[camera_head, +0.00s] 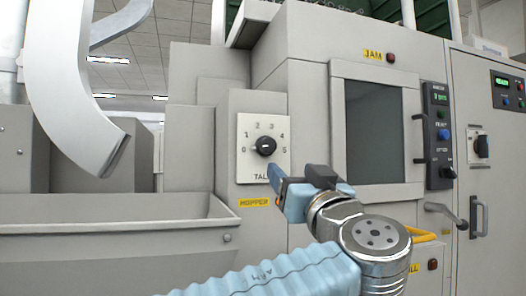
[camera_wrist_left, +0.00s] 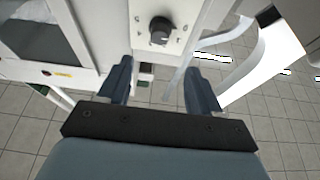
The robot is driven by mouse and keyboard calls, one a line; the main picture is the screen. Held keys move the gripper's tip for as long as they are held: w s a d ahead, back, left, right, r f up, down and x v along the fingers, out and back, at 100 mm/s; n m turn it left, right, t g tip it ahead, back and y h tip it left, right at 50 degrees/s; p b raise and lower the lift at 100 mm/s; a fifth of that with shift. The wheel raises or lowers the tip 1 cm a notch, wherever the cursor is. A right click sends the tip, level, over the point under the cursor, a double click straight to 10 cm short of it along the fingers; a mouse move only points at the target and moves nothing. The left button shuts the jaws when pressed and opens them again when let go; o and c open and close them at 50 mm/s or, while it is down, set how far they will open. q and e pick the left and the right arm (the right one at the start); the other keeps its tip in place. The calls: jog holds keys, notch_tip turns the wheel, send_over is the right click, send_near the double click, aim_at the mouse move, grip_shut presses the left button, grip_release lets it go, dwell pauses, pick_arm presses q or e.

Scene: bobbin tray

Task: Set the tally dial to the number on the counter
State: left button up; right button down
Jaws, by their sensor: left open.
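The tally dial (camera_head: 266,146) is a black knob on a pale plate (camera_head: 244,170) numbered 0 to 5, on the machine's front. Its pointer direction is too small to tell surely. In the left wrist view the knob (camera_wrist_left: 160,30) is ahead, beyond the fingertips. My left gripper (camera_head: 298,174) is open and empty, below and right of the knob and apart from it. Its two blue fingers (camera_wrist_left: 158,80) show either side in the wrist view. A control panel (camera_head: 438,125) has a small green display (camera_head: 440,97), perhaps the counter; its digits are not surely readable. My right gripper is not in view.
A grey hopper trough (camera_head: 110,235) is at the left, under a white curved chute (camera_head: 70,90). A dark window (camera_head: 375,130) with a handle (camera_head: 420,138) is right of the dial. Another green display (camera_head: 502,82) is at the far right.

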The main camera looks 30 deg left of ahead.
aim_at(270, 148)
pick_arm(q)
jog(key=p+x, duration=0.5)
jog(key=x, duration=0.8)
jog(key=shift+w+a+r, duration=0.1)
jog(key=shift+r, duration=0.1)
jog(key=shift+w+a, duration=0.25)
jog(key=shift+a, duration=0.05)
jog(key=c, duration=1)
jog(key=shift+c, duration=0.2)
